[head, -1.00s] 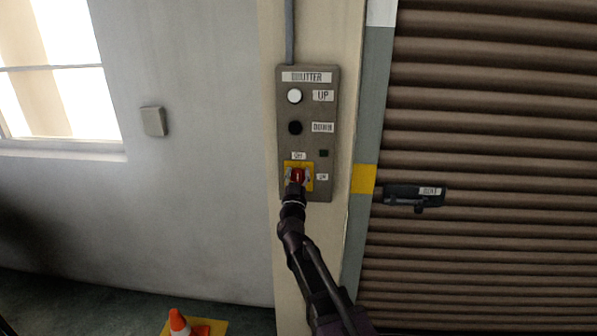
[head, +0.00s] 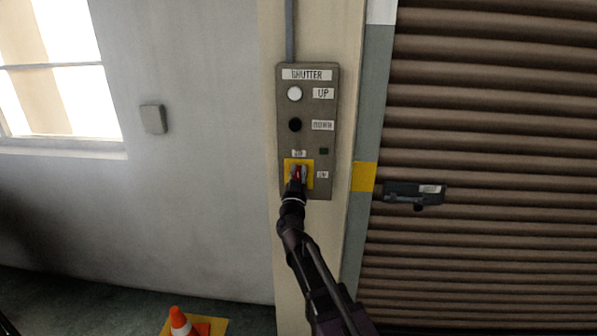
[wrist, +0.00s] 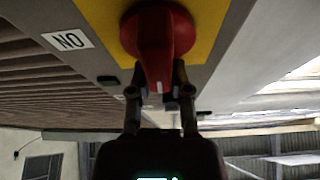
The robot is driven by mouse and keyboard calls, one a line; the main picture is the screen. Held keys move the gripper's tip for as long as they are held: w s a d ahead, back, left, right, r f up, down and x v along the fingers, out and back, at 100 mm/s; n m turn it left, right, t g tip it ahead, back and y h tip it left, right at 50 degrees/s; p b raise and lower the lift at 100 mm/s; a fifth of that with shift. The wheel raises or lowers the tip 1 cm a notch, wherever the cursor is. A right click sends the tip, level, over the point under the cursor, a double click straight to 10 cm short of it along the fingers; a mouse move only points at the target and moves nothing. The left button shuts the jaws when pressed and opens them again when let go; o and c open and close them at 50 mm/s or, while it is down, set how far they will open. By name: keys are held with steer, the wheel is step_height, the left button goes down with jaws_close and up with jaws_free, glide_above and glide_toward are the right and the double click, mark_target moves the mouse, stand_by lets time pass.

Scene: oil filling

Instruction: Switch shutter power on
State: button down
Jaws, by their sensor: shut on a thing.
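The red rotary switch (head: 298,171) sits on a yellow plate (head: 309,165) low on the grey shutter panel (head: 309,109). My gripper (head: 297,176) reaches it from below and partly hides it in the head view. In the wrist view, the red switch (wrist: 160,45) has a white mark on its grip, which points down in that picture. My gripper (wrist: 158,82) is shut on this grip, with one finger on each side. The ON label (wrist: 68,41) appears upside down at the left. A small dark indicator (head: 323,152) sits above the ON label in the head view and looks unlit.
A white UP button (head: 294,94) and black DOWN button (head: 295,125) are above the switch. The brown roller shutter (head: 490,130) with a dark latch (head: 414,194) is at the right. An orange cone (head: 180,322) stands on the floor at lower left.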

mark_target(309, 174)
steer(key=shift+m, duration=0.3)
steer(key=m+h, duration=0.1)
steer(key=m, duration=0.1)
steer(key=m+h, duration=0.1)
steer(key=m, duration=0.1)
steer(key=d+m+g+h, duration=0.1)
steer(key=m, duration=0.1)
steer(key=shift+p, duration=0.3)
steer(key=m+h, duration=0.1)
steer(key=m, duration=0.1)
steer(key=m+g, duration=0.1)
steer(key=m, duration=0.1)
steer(key=m+h+p, duration=0.1)
steer(key=m, duration=0.1)
steer(key=shift+d+f+g+h, duration=0.3)
steer(key=shift+d+g, duration=0.05)
steer(key=shift+g, duration=0.05)
steer(key=m, duration=0.2)
steer(key=m+g+p, duration=0.1)
steer(key=m+g, duration=0.1)
steer(key=m, duration=0.1)
steer(key=shift+d+f+m+h+p, duration=0.2)
steer(key=shift+f+m+h+p, duration=0.1)
steer(key=shift+f+h+p, duration=0.1)
steer(key=shift+w+f+m+g+p, duration=0.1)
steer(key=shift+f+m+g+p, duration=0.2)
steer(key=shift+m, duration=0.6)
steer(key=shift+f+m+g+p, duration=0.2)
steer(key=shift+m+g+p, duration=0.2)
steer(key=shift+m, duration=0.5)
